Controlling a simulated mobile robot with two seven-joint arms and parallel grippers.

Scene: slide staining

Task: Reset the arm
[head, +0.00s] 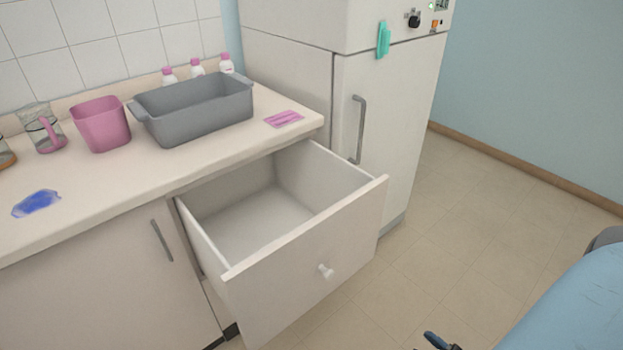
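The white drawer (325,271) under the counter is pulled out and looks empty.
The counter (110,205) holds a grey basin (205,115), pink tub (101,124), glass jug (40,127), pink packet (284,118), white bottles and a blue stain (36,203). A tall white cabinet (385,125) stands beside it. A blue surface (580,300) fills the lower right. Floor between is clear.

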